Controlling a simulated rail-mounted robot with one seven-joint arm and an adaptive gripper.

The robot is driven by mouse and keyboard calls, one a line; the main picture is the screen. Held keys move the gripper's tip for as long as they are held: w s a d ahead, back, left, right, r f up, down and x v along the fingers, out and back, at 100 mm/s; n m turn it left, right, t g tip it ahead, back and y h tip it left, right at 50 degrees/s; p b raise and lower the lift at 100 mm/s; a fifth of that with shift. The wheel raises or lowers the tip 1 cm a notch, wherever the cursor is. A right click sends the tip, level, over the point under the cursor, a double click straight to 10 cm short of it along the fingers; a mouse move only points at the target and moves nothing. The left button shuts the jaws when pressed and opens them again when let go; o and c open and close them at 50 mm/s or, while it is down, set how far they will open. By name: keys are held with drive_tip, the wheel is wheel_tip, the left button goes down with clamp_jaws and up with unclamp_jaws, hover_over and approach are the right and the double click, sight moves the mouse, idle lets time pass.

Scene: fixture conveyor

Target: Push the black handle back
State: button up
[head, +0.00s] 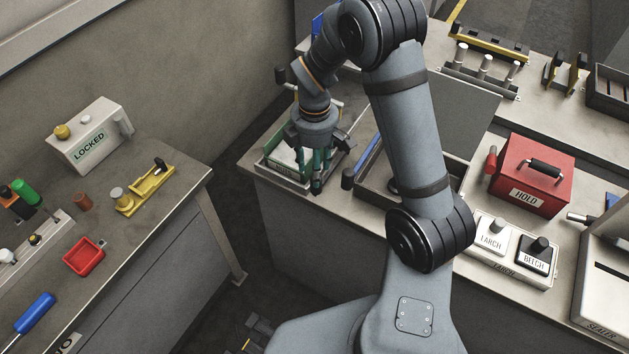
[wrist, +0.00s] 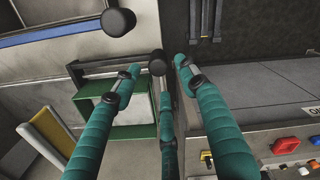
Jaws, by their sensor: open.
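My gripper (head: 314,176) has teal fingers pointing down over the front edge of a green-rimmed tray (head: 265,170). The fingers are spread and empty. In the wrist view, a round black knob (wrist: 157,65) shows between the fingertips, and a larger one (wrist: 118,21) is at the top. I cannot tell if any finger touches a knob, or match the knobs between views. The handle's lower part is hidden.
A grey open box (head: 375,192) lies right of the gripper, partly behind my arm. A red HOLD box (head: 533,173) with a black grip and a white two-button panel (head: 512,255) stand farther right. A gap separates this bench from the left bench (head: 150,215).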

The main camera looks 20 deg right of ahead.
wheel_tip(320, 180, down, 6)
drive_tip(key=shift+f+p, duration=0.25)
drive_tip(key=shift+p, duration=0.15)
drive_tip(key=shift+c, duration=1.3)
drive_tip(key=c, duration=0.8)
clamp_jaws()
